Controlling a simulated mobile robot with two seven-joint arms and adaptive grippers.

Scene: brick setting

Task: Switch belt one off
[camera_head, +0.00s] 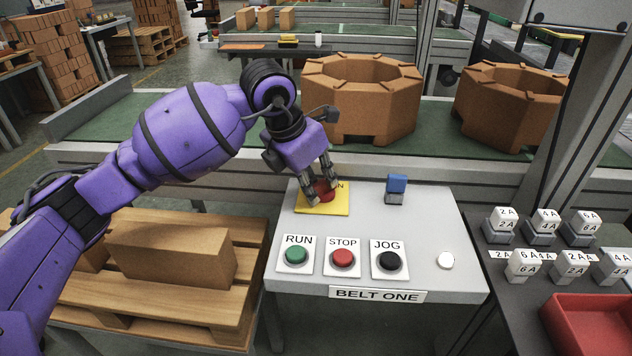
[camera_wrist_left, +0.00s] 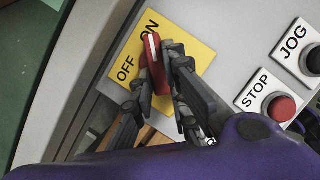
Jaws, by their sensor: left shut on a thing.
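The belt one panel (camera_head: 430,225) is a light grey sloped box labelled BELT ONE. A red rotary handle (camera_head: 325,190) sits on its yellow plate (camera_head: 338,208) at the upper left. In the left wrist view, the plate (camera_wrist_left: 190,55) reads OFF and ON, and the white-marked end of the red handle (camera_wrist_left: 153,62) lies close to the word ON. My left gripper (camera_head: 322,188) is shut on the red handle, one finger on each side; in the left wrist view the fingers (camera_wrist_left: 158,75) flank it. They hide part of the handle. My right gripper is not in view.
Green RUN (camera_head: 296,254), red STOP (camera_head: 342,258) and black JOG (camera_head: 389,262) buttons line the panel's front. A blue switch (camera_head: 396,188) and a white button (camera_head: 446,261) are to the right. The conveyor with brown octagonal parts (camera_head: 362,95) lies behind.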

